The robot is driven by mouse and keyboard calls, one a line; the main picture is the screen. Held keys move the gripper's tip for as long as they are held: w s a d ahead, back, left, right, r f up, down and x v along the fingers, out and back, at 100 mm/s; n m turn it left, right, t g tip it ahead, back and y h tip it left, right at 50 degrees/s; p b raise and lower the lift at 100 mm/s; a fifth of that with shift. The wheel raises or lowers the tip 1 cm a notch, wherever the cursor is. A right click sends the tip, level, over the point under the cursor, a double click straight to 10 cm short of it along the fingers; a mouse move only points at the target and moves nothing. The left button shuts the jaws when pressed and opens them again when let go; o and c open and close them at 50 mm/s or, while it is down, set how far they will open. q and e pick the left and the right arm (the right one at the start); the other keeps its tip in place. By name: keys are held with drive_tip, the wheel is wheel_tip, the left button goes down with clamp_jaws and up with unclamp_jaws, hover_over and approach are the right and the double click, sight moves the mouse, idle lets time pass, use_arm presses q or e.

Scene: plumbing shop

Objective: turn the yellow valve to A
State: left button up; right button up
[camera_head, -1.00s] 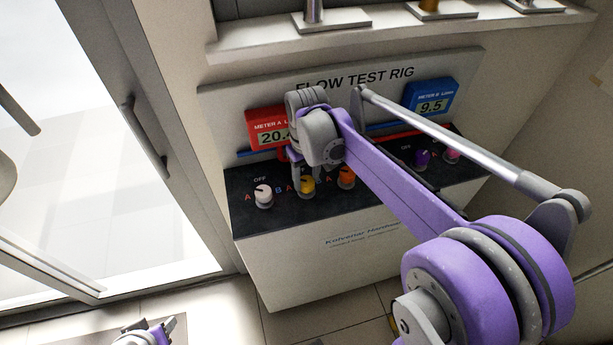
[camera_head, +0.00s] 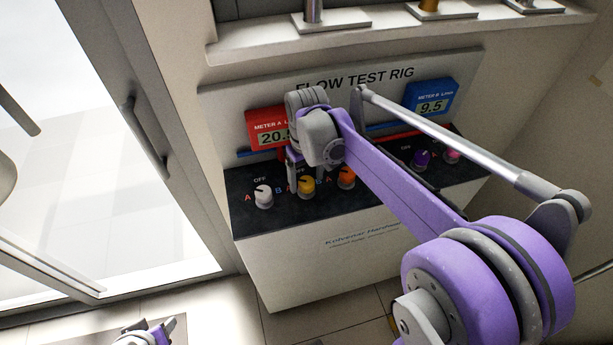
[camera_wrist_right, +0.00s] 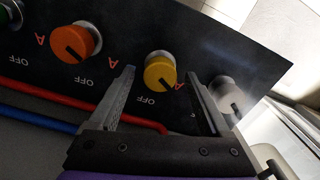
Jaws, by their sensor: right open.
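The yellow valve (camera_head: 306,184) is a round knob on the black panel of the flow test rig; it also shows in the right wrist view (camera_wrist_right: 160,71). A dark pointer mark crosses its face and slants toward the lower right in the wrist view, near an orange letter A. My right gripper (camera_wrist_right: 160,74) is open; its two fingertips lie to either side of the yellow valve in that view, and I cannot tell whether they touch it. In the head view my right gripper (camera_head: 304,170) is partly hidden by its own wrist. My left gripper (camera_head: 165,328) shows partly at the bottom edge.
A white knob (camera_head: 263,194) stands left of the yellow valve, an orange knob (camera_head: 346,176) right of it. A purple knob (camera_head: 421,158) sits farther right. The red meter A (camera_head: 268,128) and blue meter B (camera_head: 432,98) are on the backboard. Red and blue pipes run behind the knobs.

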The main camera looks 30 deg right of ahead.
sight(306, 181)
wheel_tip(306, 181, up, 11)
drive_tip(key=shift+p, duration=0.4)
drive_tip(key=shift+f, duration=0.1)
